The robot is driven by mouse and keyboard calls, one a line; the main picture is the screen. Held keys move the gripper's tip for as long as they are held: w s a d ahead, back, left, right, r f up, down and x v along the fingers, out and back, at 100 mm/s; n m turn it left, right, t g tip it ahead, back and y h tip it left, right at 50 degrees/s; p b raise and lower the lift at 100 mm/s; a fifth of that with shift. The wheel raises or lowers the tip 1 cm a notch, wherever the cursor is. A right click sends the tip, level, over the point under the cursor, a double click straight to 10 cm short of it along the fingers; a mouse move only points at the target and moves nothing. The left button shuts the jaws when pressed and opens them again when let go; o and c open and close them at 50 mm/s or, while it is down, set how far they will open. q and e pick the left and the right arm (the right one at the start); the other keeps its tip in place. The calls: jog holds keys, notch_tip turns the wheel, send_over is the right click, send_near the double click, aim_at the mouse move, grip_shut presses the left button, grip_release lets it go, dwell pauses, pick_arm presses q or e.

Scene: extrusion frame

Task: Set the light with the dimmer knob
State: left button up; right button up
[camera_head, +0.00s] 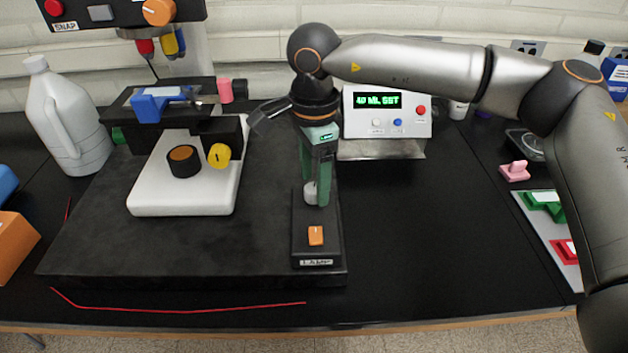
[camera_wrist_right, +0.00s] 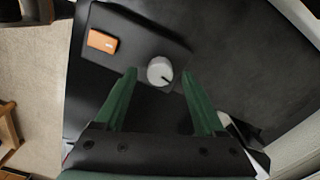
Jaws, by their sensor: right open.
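The dimmer knob (camera_head: 311,192) is a small grey-white round knob on a black lamp box (camera_head: 316,247), which has an orange switch (camera_head: 316,235) and a "LAMP" label at its front. In the right wrist view the knob (camera_wrist_right: 160,71) shows a dark pointer mark, and the orange switch (camera_wrist_right: 102,41) lies to its upper left. My right gripper (camera_head: 314,200) has green fingers and points down over the knob. In the wrist view its fingers (camera_wrist_right: 162,78) are open, one to each side of the knob, with gaps between. The fingers partly hide the knob in the head view. My left gripper is not in view.
A white microscope-like stand (camera_head: 180,200) with black and yellow knobs stands left on the black board. A display box (camera_head: 386,115) stands behind my right gripper. A white jug (camera_head: 65,118) is at far left.

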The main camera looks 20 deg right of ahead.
jog(key=shift+f, duration=0.8)
jog(key=shift+c, duration=0.4)
grip_shut()
